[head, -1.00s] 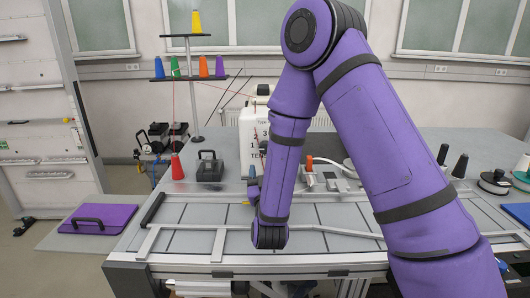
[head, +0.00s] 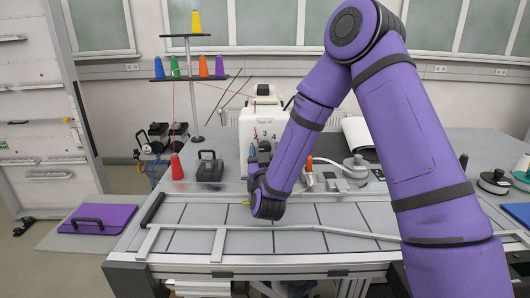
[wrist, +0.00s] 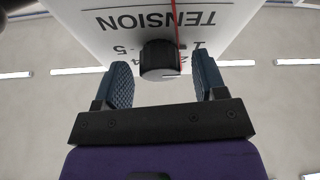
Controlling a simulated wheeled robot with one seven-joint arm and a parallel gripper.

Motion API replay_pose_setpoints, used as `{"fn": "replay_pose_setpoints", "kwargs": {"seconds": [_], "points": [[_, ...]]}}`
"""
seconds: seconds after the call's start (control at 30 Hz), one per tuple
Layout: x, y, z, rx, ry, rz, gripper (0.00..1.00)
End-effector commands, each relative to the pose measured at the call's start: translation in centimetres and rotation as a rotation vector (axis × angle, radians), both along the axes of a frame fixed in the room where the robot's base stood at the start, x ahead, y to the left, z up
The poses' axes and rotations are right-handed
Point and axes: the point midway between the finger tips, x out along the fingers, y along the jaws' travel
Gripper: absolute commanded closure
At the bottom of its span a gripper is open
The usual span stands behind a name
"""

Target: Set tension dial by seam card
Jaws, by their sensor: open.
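My gripper (wrist: 163,68) is open, with one blue padded finger on each side of the dial and a gap on both sides. In the head view my gripper (head: 261,153) is in front of the machine. I cannot identify a seam card.
A thread stand (head: 190,80) with several coloured cones is at the left. A dark weight with a handle (head: 209,168) and a red cone (head: 177,167) stand left of the machine. An orange-topped item (head: 308,165) is just right of my forearm. The framed tabletop (head: 340,215) in front is mostly clear.

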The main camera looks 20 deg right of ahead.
Motion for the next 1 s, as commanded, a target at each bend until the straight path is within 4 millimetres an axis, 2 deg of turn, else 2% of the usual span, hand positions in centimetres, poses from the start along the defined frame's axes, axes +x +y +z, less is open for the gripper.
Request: {"fn": "replay_pose_setpoints", "kwargs": {"seconds": [0.23, 0.43, 0.77, 1.0], "points": [[0.04, 0.0, 0.01, 0.0, 0.0, 0.0, 0.38], [0.03, 0.0, 0.0, 0.0, 0.0, 0.0, 0.83], [0.03, 0.05, -0.02, 0.03, -0.009, 0.001, 0.84], [0.06, 0.11, -0.05, 0.152, -0.049, 0.001, 0.84]]}}
